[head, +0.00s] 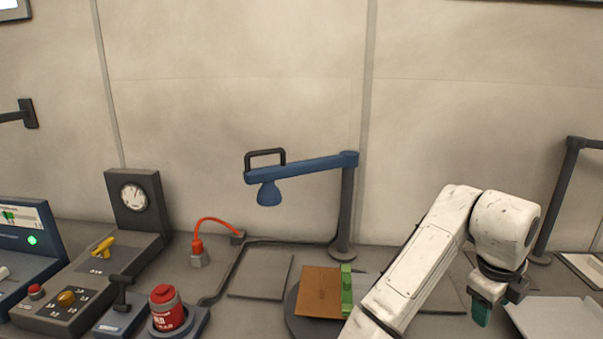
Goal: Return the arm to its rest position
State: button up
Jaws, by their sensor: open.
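My white arm (419,259) reaches up from the bottom of the head view, right of the middle, and bends down at its wrist (505,228). My gripper (484,311) points downward at the lower right, with teal fingers. It is open, and I see nothing between its fingers. It hangs close to the left edge of a light grey plate (560,318); the height gap cannot be told.
A brown board (318,292) with a green strip (347,290) lies on a round dark base beside my arm. Left are a red canister (166,309), a gauge panel (134,197) and a red cable (213,221). A dark post (559,200) stands right.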

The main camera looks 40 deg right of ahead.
jog(key=w+a+f+n+t+h, duration=0.1)
jog(key=w+a+f+n, duration=0.35)
jog(key=n, duration=0.75)
jog(key=w+a+f+n+t+h, duration=0.1)
jog(key=w+a+f+n+t, duration=0.15)
jog(key=f+n, duration=0.65)
jog(key=s+a+f+n+y, duration=0.2)
jog(key=a+f+n, duration=0.2)
jog(key=a+n, duration=0.2)
jog(key=s+a+f+n+g+y, duration=0.1)
jog(key=s+a+f+n, duration=0.2)
jog(key=a, duration=0.6)
jog(key=s+a+f+n+y, duration=0.2)
jog(key=a+f+n, duration=0.3)
jog(key=a+n, duration=0.2)
jog(key=shift+s+a+f+n+g+y, duration=0.2)
jog(key=shift+s+n+g+y, duration=0.15)
jog(key=shift+n, duration=0.45)
